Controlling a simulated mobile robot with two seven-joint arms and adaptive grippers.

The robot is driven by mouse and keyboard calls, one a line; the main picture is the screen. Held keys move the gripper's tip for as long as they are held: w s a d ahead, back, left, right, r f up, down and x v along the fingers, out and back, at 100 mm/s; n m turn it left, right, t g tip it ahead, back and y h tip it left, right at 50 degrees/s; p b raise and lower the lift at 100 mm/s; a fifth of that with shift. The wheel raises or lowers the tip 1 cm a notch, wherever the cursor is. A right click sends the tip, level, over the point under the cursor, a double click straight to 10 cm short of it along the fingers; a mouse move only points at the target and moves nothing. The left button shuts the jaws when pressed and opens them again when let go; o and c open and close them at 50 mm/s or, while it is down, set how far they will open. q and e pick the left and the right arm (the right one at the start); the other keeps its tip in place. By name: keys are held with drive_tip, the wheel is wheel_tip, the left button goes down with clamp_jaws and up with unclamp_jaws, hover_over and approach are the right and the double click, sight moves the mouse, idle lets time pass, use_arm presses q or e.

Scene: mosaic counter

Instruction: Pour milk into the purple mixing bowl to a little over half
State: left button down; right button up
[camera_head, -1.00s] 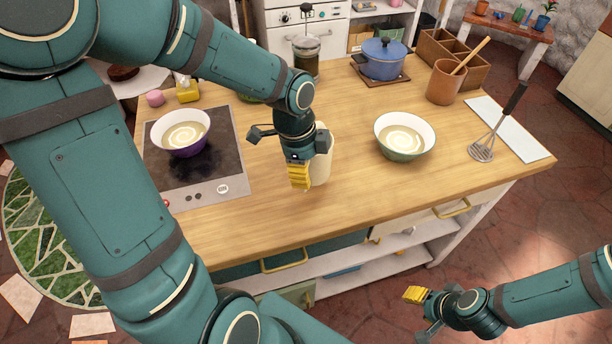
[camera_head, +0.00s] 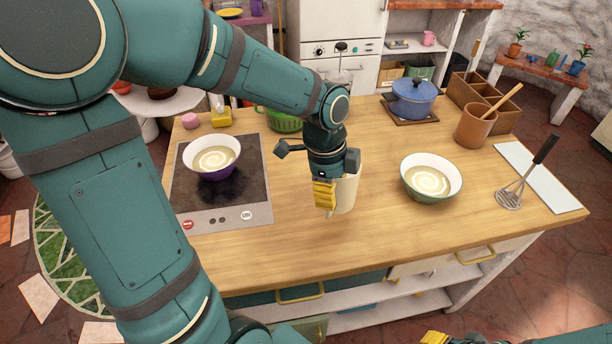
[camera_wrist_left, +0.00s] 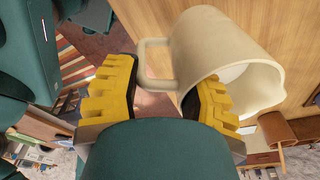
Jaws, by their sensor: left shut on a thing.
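The purple mixing bowl (camera_head: 217,172) stands upright on the dark hob at the left of the counter. It has a white inside with a pale cream swirl in it. My left gripper (camera_head: 327,194) is shut on the handle of a cream jug (camera_head: 346,192), to the right of the purple bowl and apart from it. The jug looks about upright in the head view; whether it touches the counter is unclear. The left wrist view shows the jug (camera_wrist_left: 220,55) with its handle between the yellow fingers and a pale inside.
A green bowl (camera_head: 430,190) with a similar swirl stands right of the jug. The hob (camera_head: 245,198) lies under the purple bowl. The front middle of the counter is clear.

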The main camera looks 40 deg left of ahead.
use_arm(q)
drive_tip(key=w+a+n+y, duration=0.1)
drive_tip(key=a+n, duration=0.8)
drive_tip(key=a, duration=0.4)
drive_tip(key=w+a+n+y+p, duration=0.1)
drive_tip(key=w+a+n+y, duration=0.1)
drive_tip(key=a+n, duration=0.7)
drive_tip(key=a, duration=0.4)
drive_tip(key=shift+w, duration=0.25)
drive_tip(key=shift+s+a+r+t+h+p, duration=0.1)
drive_tip(key=shift+a+r+t+h+p, duration=0.3)
drive_tip(key=shift+r+h+p, duration=0.6)
drive_tip(key=shift+s+a+r+t+h+p, duration=0.1)
drive_tip(key=shift+r+t+h+p, duration=0.45)
drive_tip(key=shift+h, duration=0.8)
drive_tip(key=shift+s+a+r+t+h+p, duration=0.1)
drive_tip(key=shift+a+r+t+h+p, duration=0.1)
drive_tip(key=shift+r+t+h+p, duration=0.65)
drive_tip(key=shift+a+f+h, duration=0.1)
drive_tip(key=shift+f+h, duration=0.05)
drive_tip(key=shift+h, duration=0.35)
